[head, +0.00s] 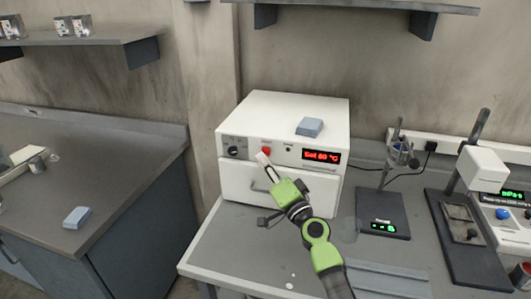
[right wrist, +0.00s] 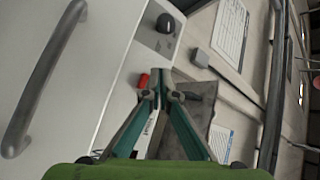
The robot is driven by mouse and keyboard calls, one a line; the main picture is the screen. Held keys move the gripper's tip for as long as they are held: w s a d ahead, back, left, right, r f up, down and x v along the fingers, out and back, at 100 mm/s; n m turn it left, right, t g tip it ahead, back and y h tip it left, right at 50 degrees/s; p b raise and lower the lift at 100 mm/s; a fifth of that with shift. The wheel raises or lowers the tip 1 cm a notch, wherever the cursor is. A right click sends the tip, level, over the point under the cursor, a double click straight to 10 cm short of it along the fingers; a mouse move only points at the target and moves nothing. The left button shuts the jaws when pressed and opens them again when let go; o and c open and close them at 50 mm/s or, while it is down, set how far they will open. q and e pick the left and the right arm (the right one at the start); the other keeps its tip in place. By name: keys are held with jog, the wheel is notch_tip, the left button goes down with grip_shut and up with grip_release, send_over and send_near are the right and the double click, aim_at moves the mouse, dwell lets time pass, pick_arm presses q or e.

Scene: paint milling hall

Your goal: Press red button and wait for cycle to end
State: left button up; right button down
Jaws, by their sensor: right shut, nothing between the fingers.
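A white oven-like box (head: 283,113) stands on the bench with a dark knob (head: 232,151), a red button (head: 266,150) and a lit red display (head: 321,156) reading about "Set 80 °C". My right gripper (head: 263,159) is shut and empty, its tips just below the red button in the head view. In the right wrist view the red button (right wrist: 143,80) shows beside the closed fingertips (right wrist: 161,82). I cannot tell whether they touch. The knob (right wrist: 165,23) is also there. My left gripper is not in view.
A blue-grey block (head: 309,126) lies on the box's top. A handle (right wrist: 45,75) crosses its front. Small instruments with green displays (head: 382,226) stand to the right. Another blue-grey block (head: 76,217) lies on the left counter (head: 120,165). Shelves hang above.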

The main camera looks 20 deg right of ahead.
jog(key=shift+w, duration=0.1)
dwell(0.4)
jog(key=shift+w+d, duration=0.2)
jog(key=shift+w, duration=0.05)
jog(key=shift+w+d+b, duration=0.3)
jog(key=shift+w+b, duration=0.05)
jog(key=shift+b, duration=0.2)
dwell(0.6)
jog(key=shift+a, duration=0.1)
jog(key=shift+s+a+p, duration=0.3)
jog(key=shift+s+a, duration=0.1)
jog(key=shift+s, duration=0.35)
jog(key=shift+s+a+p, duration=0.4)
jog(key=shift+s+a, duration=0.35)
jog(key=shift+s, duration=0.3)
jog(key=shift+s+a+p, duration=0.4)
jog(key=shift+s+a, duration=0.3)
jog(key=shift+s, duration=0.3)
